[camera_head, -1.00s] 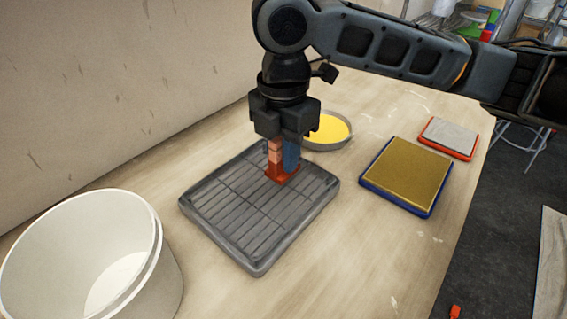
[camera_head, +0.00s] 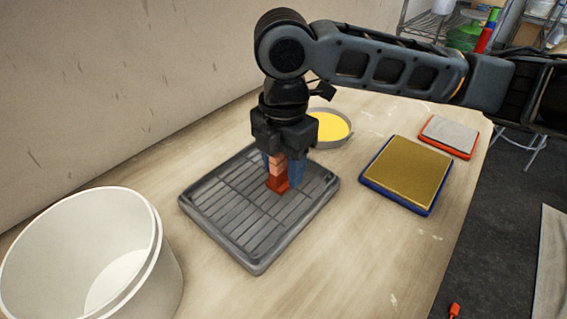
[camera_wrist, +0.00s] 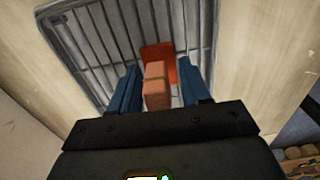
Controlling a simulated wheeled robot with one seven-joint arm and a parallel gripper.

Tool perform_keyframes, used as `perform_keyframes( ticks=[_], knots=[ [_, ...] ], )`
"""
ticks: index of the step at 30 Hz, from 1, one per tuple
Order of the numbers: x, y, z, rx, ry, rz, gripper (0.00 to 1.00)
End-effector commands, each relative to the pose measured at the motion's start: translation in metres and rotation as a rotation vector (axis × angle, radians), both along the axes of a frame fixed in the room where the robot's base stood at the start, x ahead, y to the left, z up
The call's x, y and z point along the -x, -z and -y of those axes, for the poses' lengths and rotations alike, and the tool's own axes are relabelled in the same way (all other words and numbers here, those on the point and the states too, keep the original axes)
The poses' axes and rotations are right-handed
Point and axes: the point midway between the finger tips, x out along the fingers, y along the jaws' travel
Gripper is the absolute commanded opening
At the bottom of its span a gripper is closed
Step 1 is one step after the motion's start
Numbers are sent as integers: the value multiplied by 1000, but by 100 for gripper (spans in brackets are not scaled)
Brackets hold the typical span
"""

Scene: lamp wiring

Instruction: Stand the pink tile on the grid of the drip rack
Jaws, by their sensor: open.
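A salmon-pink block (camera_head: 277,167) with an orange-red part (camera_head: 278,184) at its lower end stands on the grid of the grey drip rack (camera_head: 230,210), towards the rack's back right. In the wrist view the pink block (camera_wrist: 157,88) lies between my fingers, with the orange-red part (camera_wrist: 160,62) beyond it against the bars. My gripper (camera_head: 282,170) points down over it. Its blue fingers (camera_wrist: 160,92) are open, one on each side of the pink block, with a visible gap on the right. The lower contact with the grid is partly hidden.
A white bucket (camera_head: 150,235) stands at the front left. A round dish with yellow contents (camera_head: 330,127) is behind the rack. A blue-edged tray with a golden-brown surface (camera_head: 407,172) and a red-edged grey pad (camera_head: 449,136) lie to the right. The rack's front left is clear.

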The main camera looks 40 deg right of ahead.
Motion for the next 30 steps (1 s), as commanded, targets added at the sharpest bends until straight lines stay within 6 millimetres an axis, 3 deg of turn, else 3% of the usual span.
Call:
perform_keyframes(
  ticks=[8,21,30],
  knots=[
    [0,-9,0,0,-1,2,47],
    [-1,-92,0,0,-1,3,47],
    [0,-122,0,0,0,1,47]
  ],
)
